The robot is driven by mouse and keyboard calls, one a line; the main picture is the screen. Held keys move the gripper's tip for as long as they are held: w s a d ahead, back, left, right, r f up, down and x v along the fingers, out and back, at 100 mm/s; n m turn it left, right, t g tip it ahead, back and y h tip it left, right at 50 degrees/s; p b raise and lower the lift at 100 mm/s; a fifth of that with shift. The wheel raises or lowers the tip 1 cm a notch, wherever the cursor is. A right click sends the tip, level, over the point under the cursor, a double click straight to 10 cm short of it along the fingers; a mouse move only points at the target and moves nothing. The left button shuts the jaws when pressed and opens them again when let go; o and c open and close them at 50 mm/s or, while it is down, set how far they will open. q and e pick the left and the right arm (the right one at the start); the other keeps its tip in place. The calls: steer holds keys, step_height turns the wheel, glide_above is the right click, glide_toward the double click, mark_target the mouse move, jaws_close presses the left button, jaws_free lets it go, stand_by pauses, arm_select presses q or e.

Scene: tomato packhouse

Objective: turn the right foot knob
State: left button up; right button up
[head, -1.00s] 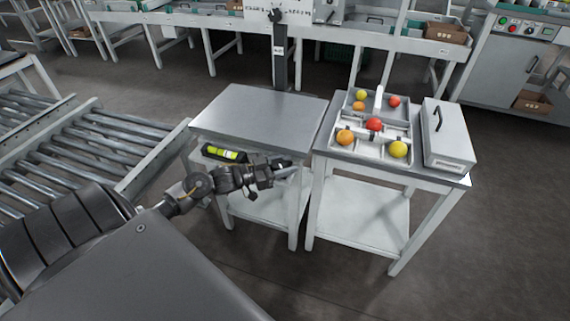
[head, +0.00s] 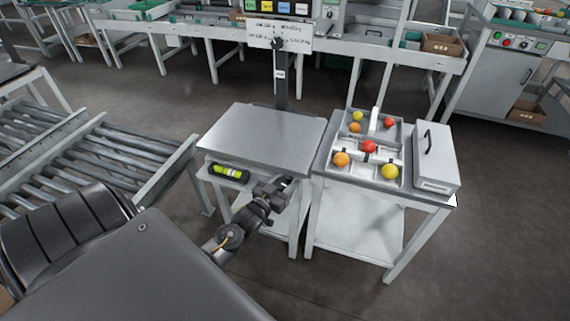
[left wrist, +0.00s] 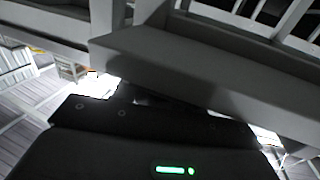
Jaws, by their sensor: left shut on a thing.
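The bench scale (head: 262,140) with its grey square platform stands on a white table, in the middle of the head view. A yellow-green spirit level (head: 229,172) sits at its front left edge. My left gripper (head: 283,187) is at the scale's front right corner, just below the platform edge, reaching up from below. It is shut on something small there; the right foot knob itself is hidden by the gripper. In the left wrist view, the dark gripper body lies close under a grey beam-like edge (left wrist: 200,75); the fingertips are not clear. My right gripper is not in view.
A second white table (head: 350,210) stands close on the right, with a divided tray (head: 387,183) of tomatoes and a lidded grey box (head: 436,157). A roller conveyor (head: 90,165) is at left. The scale's column and display (head: 280,38) rise behind the platform.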

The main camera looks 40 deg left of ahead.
arm_select(q)
steer(key=n+g+y+p, duration=0.1)
steer(key=n+y, duration=0.2)
steer(key=y, duration=0.1)
steer(key=shift+a+y, duration=0.15)
steer(key=shift+y, duration=0.15)
steer(key=shift+a+n+g+y, duration=0.1)
steer(key=shift+n+g+y, duration=0.3)
steer(key=shift+n+y, duration=0.45)
steer(key=shift+a+n+g+y, duration=0.15)
steer(key=shift+n+g+y, duration=0.35)
steer(key=shift+y, duration=0.55)
steer(key=shift+s+a+n+g+y, duration=0.15)
steer(key=shift+n+g+y, duration=0.5)
steer(key=shift+y, duration=0.25)
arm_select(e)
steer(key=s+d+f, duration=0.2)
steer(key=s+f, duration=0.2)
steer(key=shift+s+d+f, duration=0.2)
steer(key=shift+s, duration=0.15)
arm_select(q)
steer(key=o, duration=1)
steer(key=shift+c, duration=0.2)
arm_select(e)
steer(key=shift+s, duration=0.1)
